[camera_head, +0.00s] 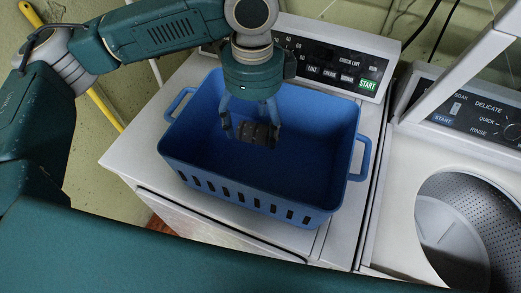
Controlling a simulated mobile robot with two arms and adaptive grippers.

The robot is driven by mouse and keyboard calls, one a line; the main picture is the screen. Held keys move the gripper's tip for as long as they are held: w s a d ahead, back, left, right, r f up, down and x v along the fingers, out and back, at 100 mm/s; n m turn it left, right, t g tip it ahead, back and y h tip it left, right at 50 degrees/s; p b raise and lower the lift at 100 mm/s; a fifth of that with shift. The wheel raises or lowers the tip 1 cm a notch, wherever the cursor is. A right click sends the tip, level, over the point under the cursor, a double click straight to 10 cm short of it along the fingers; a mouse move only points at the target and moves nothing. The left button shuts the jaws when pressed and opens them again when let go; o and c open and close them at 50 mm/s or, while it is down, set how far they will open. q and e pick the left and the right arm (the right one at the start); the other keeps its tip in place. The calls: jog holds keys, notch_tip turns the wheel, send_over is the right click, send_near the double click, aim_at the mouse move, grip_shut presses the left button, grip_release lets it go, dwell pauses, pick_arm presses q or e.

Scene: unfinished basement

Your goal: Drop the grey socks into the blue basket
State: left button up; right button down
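I cannot tell whether this is the grey socks or only the finger pads, nor whether the fingers are open or shut. No grey socks show clearly elsewhere. My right gripper is out of view.
The white machine (132,160) under the basket has a control panel (335,68) behind it. A second machine (395,235) on the right has an open drum (455,235) and a raised lid (462,60). A yellow pole (106,111) leans at the left.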

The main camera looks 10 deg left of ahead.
pick_arm(q)
notch_tip(320, 180, up, 12)
dwell(0.7)
jog(key=shift+s, duration=0.1)
dwell(0.4)
